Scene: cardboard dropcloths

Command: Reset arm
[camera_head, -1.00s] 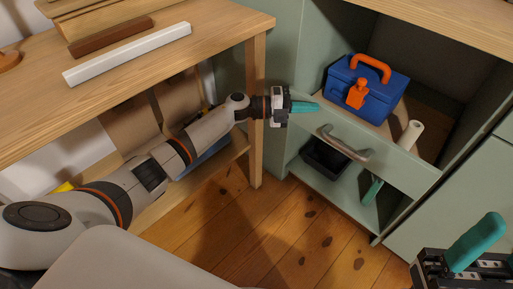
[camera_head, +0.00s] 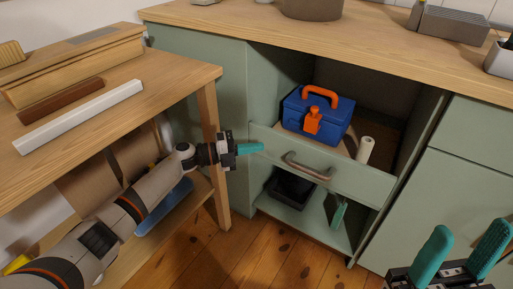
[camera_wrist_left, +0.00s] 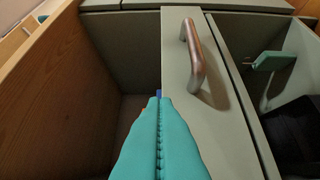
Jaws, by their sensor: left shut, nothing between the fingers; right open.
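My left gripper (camera_head: 250,148) reaches in from the left, its teal fingers shut and empty, close to the left end of the pulled-out drawer front (camera_head: 345,178). In the left wrist view the shut fingers (camera_wrist_left: 160,130) lie near the drawer's front panel, with the curved metal handle (camera_wrist_left: 194,55) just beyond; I cannot tell whether they touch the panel. My right gripper (camera_head: 466,250) is at the lower right, open and empty, its two teal fingers apart.
A blue toolbox (camera_head: 318,118) with an orange handle and a white roll (camera_head: 365,150) are in the drawer. Below are a black bin (camera_head: 291,186) and a teal-handled tool (camera_head: 338,214). A wooden workbench (camera_head: 185,85) holds boards at left. The floor (camera_head: 240,255) is clear.

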